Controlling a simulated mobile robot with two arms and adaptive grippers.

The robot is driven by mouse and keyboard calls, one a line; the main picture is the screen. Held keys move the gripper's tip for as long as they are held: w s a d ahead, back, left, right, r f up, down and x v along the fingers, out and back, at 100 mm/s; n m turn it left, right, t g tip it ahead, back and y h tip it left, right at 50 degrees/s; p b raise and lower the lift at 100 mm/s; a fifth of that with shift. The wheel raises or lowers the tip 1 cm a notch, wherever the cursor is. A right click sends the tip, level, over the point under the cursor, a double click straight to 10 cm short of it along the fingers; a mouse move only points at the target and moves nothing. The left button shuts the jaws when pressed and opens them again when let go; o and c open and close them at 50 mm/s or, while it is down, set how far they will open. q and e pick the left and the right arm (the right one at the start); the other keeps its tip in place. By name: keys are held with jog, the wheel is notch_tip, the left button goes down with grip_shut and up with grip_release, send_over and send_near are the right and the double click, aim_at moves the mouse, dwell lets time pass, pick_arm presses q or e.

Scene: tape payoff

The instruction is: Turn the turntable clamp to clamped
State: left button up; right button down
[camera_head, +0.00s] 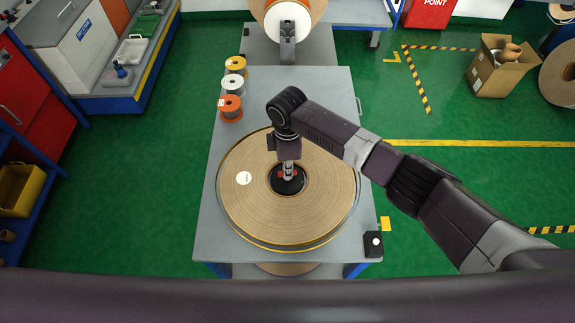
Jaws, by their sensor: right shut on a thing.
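The turntable carries a wide brown tape reel (325,205) on the grey table. The turntable clamp (287,181) is at the reel's centre, a black hub with red parts. My right gripper (288,173) points down over the hub and is shut on the clamp. The gripper and wrist hide part of the clamp, so I cannot tell its turned position. A round white label (243,178) lies on the left side of the reel. My left gripper is not in view.
Several small spools, yellow (235,65), white (232,84) and orange (230,107), stand at the table's back left. A black box with a white button (374,242) sits at the front right corner. A machine with another reel (290,20) stands behind.

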jog(key=shift+m, duration=0.5)
jog(key=shift+p, duration=0.3)
jog(key=c, duration=2)
grip_release()
jog(key=shift+c, duration=0.2)
notch_tip(320, 180, up, 12)
